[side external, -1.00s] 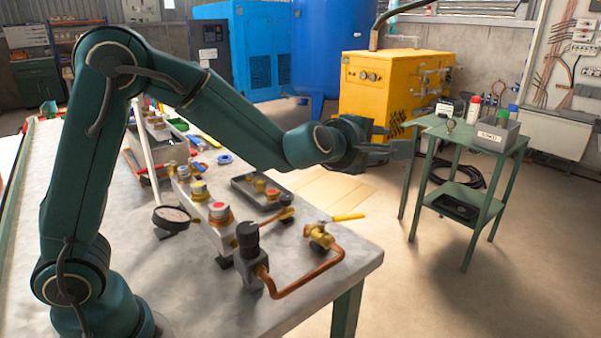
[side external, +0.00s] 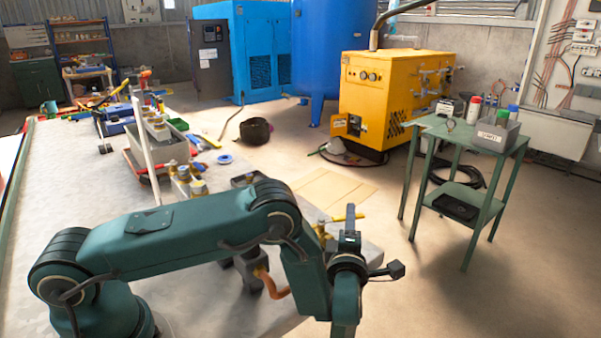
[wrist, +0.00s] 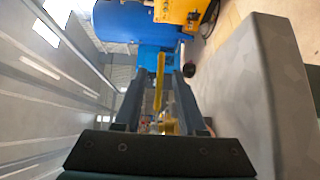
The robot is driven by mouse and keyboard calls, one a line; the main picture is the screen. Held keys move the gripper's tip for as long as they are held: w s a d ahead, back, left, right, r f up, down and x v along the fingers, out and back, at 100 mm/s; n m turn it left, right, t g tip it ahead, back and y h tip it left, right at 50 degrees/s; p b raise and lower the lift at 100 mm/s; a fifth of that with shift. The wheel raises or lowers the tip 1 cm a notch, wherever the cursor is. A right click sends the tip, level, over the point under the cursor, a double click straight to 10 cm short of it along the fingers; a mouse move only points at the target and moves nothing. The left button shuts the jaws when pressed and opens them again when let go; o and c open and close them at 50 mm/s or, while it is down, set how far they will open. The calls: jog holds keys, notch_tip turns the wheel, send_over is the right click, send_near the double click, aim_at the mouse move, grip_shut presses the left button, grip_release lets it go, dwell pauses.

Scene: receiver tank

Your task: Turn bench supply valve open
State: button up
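The supply valve's yellow lever (side external: 350,217) shows at the bench's front right corner, pointing right from the brass valve body (side external: 321,231). My gripper (side external: 351,238) is at bench-edge height beside the lever's outer end. In the wrist view the lever (wrist: 160,78) lies between my two open fingers (wrist: 158,88), with a visible gap on each side. Nothing is clamped. The valve body is partly hidden behind my arm in the side view and is small and unclear in the wrist view.
A copper pipe (side external: 271,286) and a dark fitting (side external: 247,270) stand close behind my forearm, partly covered. The bench edge (wrist: 266,100) runs along the right of the wrist view. A green side table (side external: 463,134) stands to the right, with open floor between.

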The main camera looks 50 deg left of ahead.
jog(key=shift+x, duration=2.2)
jog(key=shift+c, duration=0.3)
grip_shut()
